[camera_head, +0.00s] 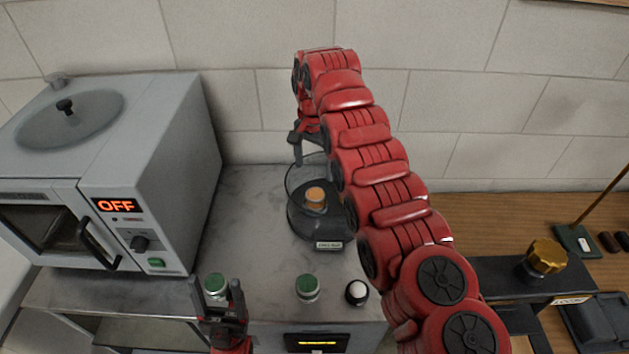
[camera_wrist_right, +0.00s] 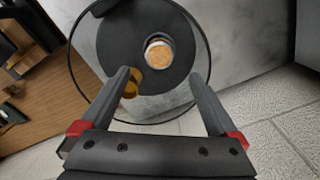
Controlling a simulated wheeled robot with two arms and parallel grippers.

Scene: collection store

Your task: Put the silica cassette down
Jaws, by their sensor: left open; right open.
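The silica cassette, seen as a small round piece with an orange top and pale side (camera_head: 315,196), rests inside a round dark desiccator base (camera_head: 325,228) with a clear rim. It also shows in the right wrist view (camera_wrist_right: 160,54), apart from the fingers. My right gripper (camera_head: 308,152) is open at the back of the desiccator; its arm hides part of the area. In the right wrist view its fingers (camera_wrist_right: 165,82) are spread with the cassette beyond them.
A grey oven (camera_head: 175,165) reading OFF stands left. Another green-capped jar (camera_head: 307,289) and a white-topped dark jar (camera_head: 357,292) stand at the counter's front. A brass knob (camera_head: 546,256) sits on a black stand at right. Counter (camera_head: 250,240) left of the desiccator is clear.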

